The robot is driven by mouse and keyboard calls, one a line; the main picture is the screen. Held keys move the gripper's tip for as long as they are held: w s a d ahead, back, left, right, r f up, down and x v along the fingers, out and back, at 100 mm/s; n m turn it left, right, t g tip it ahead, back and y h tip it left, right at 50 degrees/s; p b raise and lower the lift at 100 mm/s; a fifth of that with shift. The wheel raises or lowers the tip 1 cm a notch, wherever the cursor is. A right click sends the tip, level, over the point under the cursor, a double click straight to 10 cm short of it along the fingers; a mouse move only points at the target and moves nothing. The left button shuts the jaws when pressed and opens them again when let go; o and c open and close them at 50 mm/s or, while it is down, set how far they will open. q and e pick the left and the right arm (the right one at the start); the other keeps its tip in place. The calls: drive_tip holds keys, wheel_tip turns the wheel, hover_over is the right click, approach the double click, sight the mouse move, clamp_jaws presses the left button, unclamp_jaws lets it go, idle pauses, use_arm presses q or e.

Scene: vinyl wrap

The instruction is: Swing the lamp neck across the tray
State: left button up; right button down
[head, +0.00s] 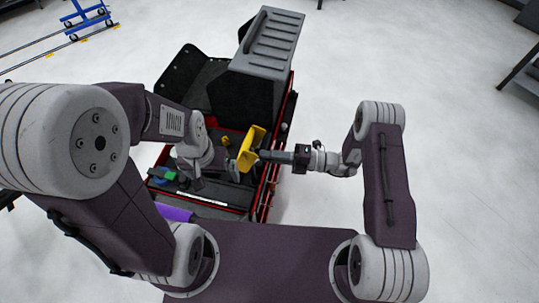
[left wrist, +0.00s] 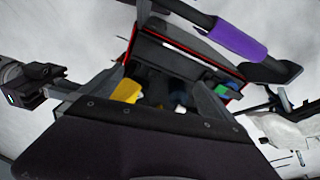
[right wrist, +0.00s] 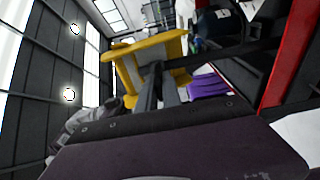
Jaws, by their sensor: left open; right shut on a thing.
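The yellow lamp head (head: 247,155) stands over the right side of the black tray (head: 232,204) in the head view. My right gripper (head: 266,155) comes in from the right and is shut on the lamp. The yellow lamp frame (right wrist: 150,48) also shows ahead of my right fingers (right wrist: 160,88) in the right wrist view. My left gripper (head: 192,182) is open over the left part of the tray. In the left wrist view, its fingers (left wrist: 158,92) are spread, with yellow (left wrist: 127,90) beside the left one. The lamp neck is not clearly visible.
The tray is part of a red-edged cart with a grey ribbed box (head: 272,45) at the back. Small green and blue items (head: 168,175) lie at the tray's left. A purple-gripped bar (head: 175,212) runs along the near side.

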drive_tip(key=c, duration=1.5)
unclamp_jaws()
drive_tip(key=d+b, duration=0.1)
drive_tip(key=d, duration=0.2)
drive_tip(key=d+b, duration=0.1)
drive_tip(key=d, duration=0.2)
drive_tip(key=d+b, duration=0.1)
drive_tip(key=d, duration=0.2)
drive_tip(key=shift+s, duration=0.25)
